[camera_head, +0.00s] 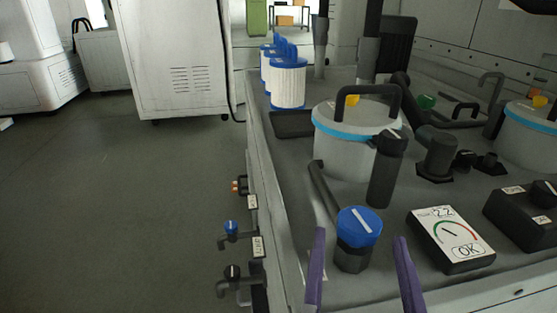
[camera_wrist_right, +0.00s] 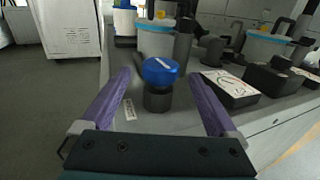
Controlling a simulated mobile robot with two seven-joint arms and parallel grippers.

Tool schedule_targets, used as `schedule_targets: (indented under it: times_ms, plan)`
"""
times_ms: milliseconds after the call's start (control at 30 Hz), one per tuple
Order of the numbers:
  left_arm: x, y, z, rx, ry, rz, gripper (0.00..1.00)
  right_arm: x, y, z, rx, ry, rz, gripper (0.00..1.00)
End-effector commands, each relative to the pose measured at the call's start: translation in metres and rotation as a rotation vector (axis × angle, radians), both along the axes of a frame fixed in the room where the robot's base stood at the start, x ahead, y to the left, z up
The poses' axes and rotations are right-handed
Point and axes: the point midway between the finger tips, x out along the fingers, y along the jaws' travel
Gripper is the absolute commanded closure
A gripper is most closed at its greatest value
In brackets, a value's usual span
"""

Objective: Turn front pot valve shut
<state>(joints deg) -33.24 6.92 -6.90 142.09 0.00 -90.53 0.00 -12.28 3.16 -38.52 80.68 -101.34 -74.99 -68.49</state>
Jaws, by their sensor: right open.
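The front pot valve (camera_head: 359,225) has a round blue knob with a white line on top and a dark hexagonal body. It stands on the grey bench in front of a grey pot (camera_head: 345,145) with a blue band and a dark handle. In the head view the white line slants from upper left to lower right. The valve also shows in the right wrist view (camera_wrist_right: 160,72). My right gripper (camera_head: 359,237) is open, its two purple fingers one on each side of the valve, with visible gaps to the knob. My left gripper is not in view.
A gauge box (camera_head: 451,240) marked OK lies close to the right of the valve, with a dark box (camera_head: 520,215) beyond it. A black cylinder (camera_head: 388,170) stands behind the valve. Blue-and-white filters (camera_head: 288,85) line the back. Smaller valves (camera_head: 231,229) jut from the bench's left side.

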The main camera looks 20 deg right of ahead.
Motion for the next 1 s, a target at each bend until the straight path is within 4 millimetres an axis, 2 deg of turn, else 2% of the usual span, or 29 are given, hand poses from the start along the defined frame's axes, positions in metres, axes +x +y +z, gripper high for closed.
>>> schedule_targets:
  times_ms: [100, 333, 500, 733, 1000]
  plan:
    - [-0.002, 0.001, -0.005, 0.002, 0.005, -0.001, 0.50, 0.021, -0.015, 0.000, -0.002, -0.006, -0.002, 0.06]
    - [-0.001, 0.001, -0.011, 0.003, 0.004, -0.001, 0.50, 0.051, -0.035, -0.001, -0.002, -0.002, -0.003, 0.06]
    - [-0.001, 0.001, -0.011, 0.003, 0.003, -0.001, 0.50, 0.059, -0.041, 0.000, -0.001, -0.001, -0.003, 0.06]
    - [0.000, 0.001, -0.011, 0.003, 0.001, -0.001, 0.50, 0.060, -0.041, 0.000, -0.001, -0.001, -0.003, 0.06]
    - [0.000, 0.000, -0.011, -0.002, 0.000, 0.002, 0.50, 0.060, -0.041, 0.000, 0.001, -0.001, -0.003, 0.35]
